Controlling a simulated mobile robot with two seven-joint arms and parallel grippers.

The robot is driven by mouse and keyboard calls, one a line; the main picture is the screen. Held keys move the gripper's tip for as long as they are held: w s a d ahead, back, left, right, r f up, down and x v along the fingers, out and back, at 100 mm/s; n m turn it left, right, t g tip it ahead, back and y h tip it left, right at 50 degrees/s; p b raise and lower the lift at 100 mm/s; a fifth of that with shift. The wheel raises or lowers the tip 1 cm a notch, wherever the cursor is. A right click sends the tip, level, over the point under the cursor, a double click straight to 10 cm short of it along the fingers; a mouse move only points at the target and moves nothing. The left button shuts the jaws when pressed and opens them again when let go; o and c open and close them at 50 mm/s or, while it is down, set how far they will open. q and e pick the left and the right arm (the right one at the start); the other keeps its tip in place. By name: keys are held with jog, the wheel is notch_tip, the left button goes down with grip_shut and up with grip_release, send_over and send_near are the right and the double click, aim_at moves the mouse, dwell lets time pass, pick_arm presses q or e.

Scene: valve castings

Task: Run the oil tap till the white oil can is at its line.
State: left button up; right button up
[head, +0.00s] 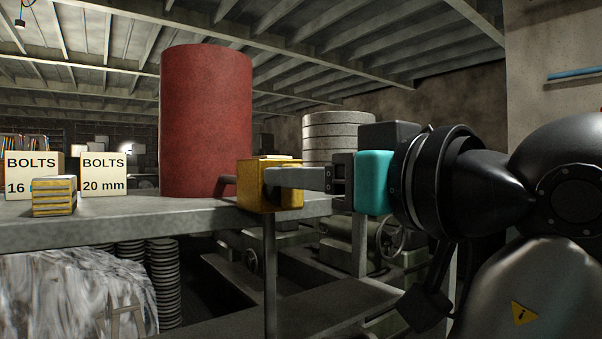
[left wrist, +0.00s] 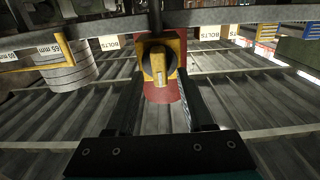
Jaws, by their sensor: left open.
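A red drum (head: 205,120) stands on a grey shelf. The yellow tap (head: 247,190) is in front of its lower right side, with a dark pipe stub (head: 228,183) between them. In the left wrist view the tap's yellow handle (left wrist: 158,67) faces me, with the red drum (left wrist: 161,94) behind it. My left gripper (head: 270,178) is open; one finger overlaps the tap in the head view. In the left wrist view its fingers (left wrist: 160,78) lie either side of the handle; I cannot tell whether they touch it. I see no white oil can. My right gripper is not in view.
Two boxes labelled BOLTS (head: 104,176) and a small yellow stack (head: 54,197) stand on the shelf (head: 130,209), left of the drum. A stack of pale discs (head: 335,130) and a handwheel (head: 390,236) are beyond. A wrapped load (head: 75,295) sits under the shelf.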

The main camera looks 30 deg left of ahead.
pick_arm(q)
jog(key=shift+d, duration=0.1)
jog(key=shift+c, duration=0.7)
grip_shut()
